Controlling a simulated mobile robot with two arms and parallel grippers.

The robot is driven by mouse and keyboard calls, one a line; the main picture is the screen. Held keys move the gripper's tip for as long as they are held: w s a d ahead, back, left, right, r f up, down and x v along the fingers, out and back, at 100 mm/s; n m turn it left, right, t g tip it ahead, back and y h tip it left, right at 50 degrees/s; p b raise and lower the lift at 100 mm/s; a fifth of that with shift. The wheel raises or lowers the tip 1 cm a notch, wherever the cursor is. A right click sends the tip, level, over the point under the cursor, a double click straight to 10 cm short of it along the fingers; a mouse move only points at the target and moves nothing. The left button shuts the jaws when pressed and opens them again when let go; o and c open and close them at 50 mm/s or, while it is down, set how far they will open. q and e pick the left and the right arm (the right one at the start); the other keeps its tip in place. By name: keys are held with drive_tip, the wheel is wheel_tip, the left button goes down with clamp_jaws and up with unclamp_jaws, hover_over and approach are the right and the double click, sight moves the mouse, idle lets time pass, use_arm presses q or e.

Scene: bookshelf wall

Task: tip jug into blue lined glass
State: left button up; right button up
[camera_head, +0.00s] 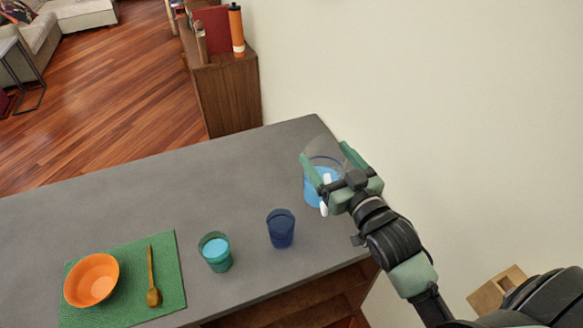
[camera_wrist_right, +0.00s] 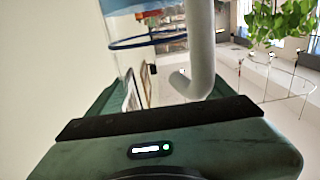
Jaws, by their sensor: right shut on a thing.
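The clear jug (camera_head: 313,196) with bright blue liquid is at the right end of the grey counter, with a white handle (camera_wrist_right: 200,50). My right gripper (camera_head: 331,170) is shut on it from the right, and its green fingers hide part of the jug. I cannot tell whether the jug touches the counter. In the right wrist view the handle and a dark blue rim (camera_wrist_right: 140,42) show close up. The dark blue glass (camera_head: 281,229) stands upright on the counter, left of and nearer than the jug; I cannot make out lines on it. My left gripper is out of view.
A green glass (camera_head: 215,252) with light blue liquid stands left of the blue glass. Further left, an orange bowl (camera_head: 91,280) and a wooden spoon (camera_head: 152,278) lie on a green mat (camera_head: 125,256). The wall (camera_head: 430,90) is close behind the jug.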

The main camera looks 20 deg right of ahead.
sight(344, 155)
drive_tip(key=d, duration=0.1)
drive_tip(key=d+h, duration=0.1)
drive_tip(key=d, duration=0.1)
drive_tip(key=shift+s+d+m+h, duration=0.3)
drive_tip(key=shift+d+m, duration=0.05)
drive_tip(key=shift+m, duration=0.05)
drive_tip(key=shift+a+f+n+b, duration=0.45)
drive_tip(key=shift+a+f+n, duration=0.25)
drive_tip(key=shift+a+f, duration=0.15)
drive_tip(key=a+f+n+b, duration=0.2)
drive_tip(key=b, duration=0.1)
drive_tip(key=a+f+n+b, duration=0.1)
drive_tip(key=a+f+b, duration=0.1)
drive_tip(key=f+b, duration=0.1)
drive_tip(key=shift+w+a+f+n, duration=0.1)
drive_tip(key=shift+a+f+n, duration=0.05)
drive_tip(key=shift+a+n, duration=0.2)
drive_tip(key=a+n+b, duration=0.1)
drive_tip(key=n, duration=0.1)
drive_tip(key=a+f+n+b, duration=0.1)
drive_tip(key=a, duration=0.1)
drive_tip(key=shift+n, duration=0.35)
drive_tip(key=shift+a+f, duration=0.15)
drive_tip(key=shift+f, duration=0.2)
drive_tip(key=shift+a+f+n+b, duration=0.35)
drive_tip(key=shift+f+n+b, duration=0.25)
